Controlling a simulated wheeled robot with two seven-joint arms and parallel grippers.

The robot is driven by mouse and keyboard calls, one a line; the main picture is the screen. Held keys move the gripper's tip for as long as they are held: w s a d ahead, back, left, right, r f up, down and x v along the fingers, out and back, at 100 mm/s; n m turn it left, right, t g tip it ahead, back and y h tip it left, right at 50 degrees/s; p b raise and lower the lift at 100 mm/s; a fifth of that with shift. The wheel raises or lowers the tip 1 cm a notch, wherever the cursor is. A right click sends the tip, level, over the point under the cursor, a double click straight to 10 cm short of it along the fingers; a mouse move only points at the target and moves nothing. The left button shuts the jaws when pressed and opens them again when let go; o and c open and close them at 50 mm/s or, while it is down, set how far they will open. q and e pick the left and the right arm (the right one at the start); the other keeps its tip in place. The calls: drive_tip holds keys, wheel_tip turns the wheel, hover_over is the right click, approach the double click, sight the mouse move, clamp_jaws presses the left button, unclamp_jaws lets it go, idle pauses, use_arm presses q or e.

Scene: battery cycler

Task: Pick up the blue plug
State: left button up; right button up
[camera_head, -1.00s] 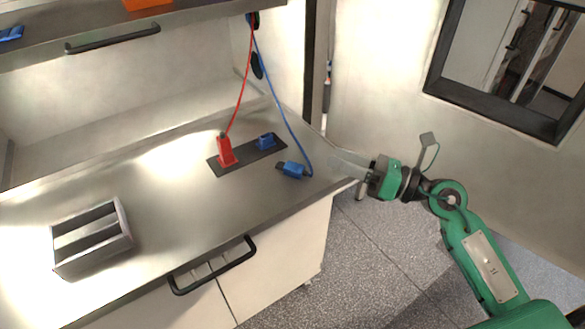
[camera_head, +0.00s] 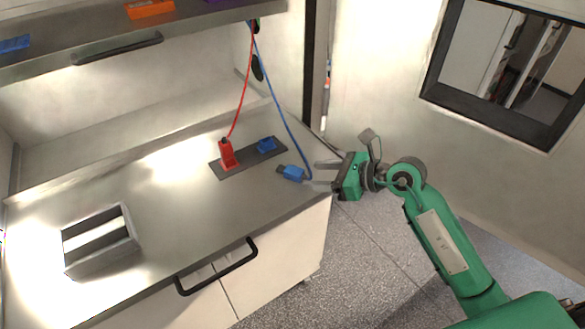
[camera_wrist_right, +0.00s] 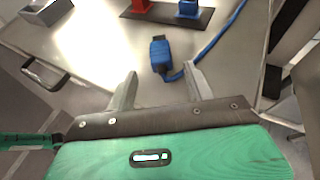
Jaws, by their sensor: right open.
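The blue plug (camera_head: 291,173) lies on the steel worktop near its right front edge, with its blue cable rising to the back wall. In the right wrist view the plug (camera_wrist_right: 160,54) is ahead of and roughly between the fingertips, its cable passing by the right finger. My right gripper (camera_head: 318,175) is open and empty, just right of the plug, its fingers pointing left toward it. The right gripper (camera_wrist_right: 162,80) also shows in its wrist view with its fingers spread apart. My left gripper is not in view.
A dark strip (camera_head: 240,166) behind the plug bears a red plug (camera_head: 228,153) with a red cable and a blue socket (camera_head: 266,145). A metal box (camera_head: 98,240) stands at the worktop's left. A shelf (camera_head: 200,18) overhangs the back. The worktop's middle is clear.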

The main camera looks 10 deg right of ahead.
sight(299, 171)
drive_tip(key=shift+w+a+p, duration=0.25)
drive_tip(key=shift+a+p, duration=0.05)
drive_tip(key=shift+a, duration=0.05)
drive_tip(key=p+x, duration=0.1)
drive_tip(key=x, duration=0.1)
drive_tip(key=p+x, duration=0.1)
drive_tip(key=x, duration=0.1)
drive_tip(key=shift+w+r, duration=0.15)
drive_tip(key=shift+r, duration=0.1)
drive_tip(key=shift+w+a+f+p, duration=0.15)
drive_tip(key=shift+a+f+p, duration=0.05)
drive_tip(key=shift+p, duration=0.1)
drive_tip(key=c, duration=1.1)
drive_tip(key=shift+r, duration=0.1)
wheel_tip(299, 171, up, 20)
drive_tip(key=b, duration=0.5)
